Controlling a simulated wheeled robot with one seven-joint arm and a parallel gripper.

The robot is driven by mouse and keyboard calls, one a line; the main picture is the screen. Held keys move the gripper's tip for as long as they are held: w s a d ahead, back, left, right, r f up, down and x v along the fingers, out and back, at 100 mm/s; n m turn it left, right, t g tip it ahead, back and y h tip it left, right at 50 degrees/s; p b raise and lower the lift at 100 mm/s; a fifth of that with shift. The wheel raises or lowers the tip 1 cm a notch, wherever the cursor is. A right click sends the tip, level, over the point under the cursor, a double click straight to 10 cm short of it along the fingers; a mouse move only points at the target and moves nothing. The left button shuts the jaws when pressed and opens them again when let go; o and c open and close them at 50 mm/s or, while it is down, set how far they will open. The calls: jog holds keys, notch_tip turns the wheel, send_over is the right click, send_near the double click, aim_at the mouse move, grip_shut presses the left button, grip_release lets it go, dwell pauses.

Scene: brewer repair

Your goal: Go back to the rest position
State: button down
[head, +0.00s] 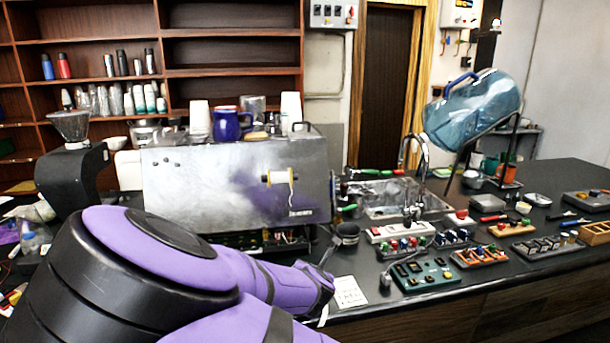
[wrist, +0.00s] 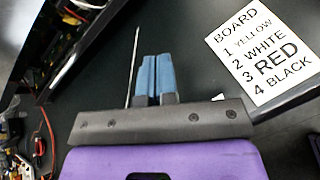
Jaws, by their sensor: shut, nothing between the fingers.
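My gripper (wrist: 155,62) shows in the wrist view with its two blue fingers side by side, shut and empty above the dark counter. In the head view my purple arm reaches from the lower left to the counter in front of the brewer; the fingers cannot be made out there. The steel brewer (head: 235,180) stands behind my arm, its lower front open with wiring showing. A white card (wrist: 265,50) reading "BOARD 1 YELLOW 2 WHITE 3 RED 4 BLACK" lies right of the fingers. It also shows in the head view (head: 349,292).
A thin metal rod (wrist: 132,65) shows just left of the fingers. A green board (head: 425,275), a power strip (head: 400,231) and several terminal blocks crowd the counter to the right. A black grinder (head: 72,175) stands left of the brewer. A sink (head: 385,198) lies behind.

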jog(key=d+m+g, duration=0.1)
jog(key=d+m, duration=0.1)
jog(key=d+r+m+g+h, duration=0.1)
jog(key=d+m, duration=0.3)
jog(key=shift+s+d+r+g, duration=0.2)
jog(key=shift+s+d+g, duration=0.1)
jog(key=shift+g, duration=0.1)
jog(key=s+d+r+m+g+y, duration=0.2)
jog(key=s+d+r+m, duration=0.75)
jog(key=r, duration=0.35)
jog(key=s+d+r+m+g+y, duration=0.1)
jog(key=s+d+r+m+g, duration=0.2)
jog(key=s+d+r+m, duration=0.8)
jog(key=s+d+r+m+h, duration=0.1)
jog(key=s+r+m, duration=0.4)
jog(key=s, duration=0.6)
jog(key=shift+s+d+r+t+h, duration=0.4)
jog(key=shift+d+r, duration=0.15)
jog(key=shift+r, duration=0.25)
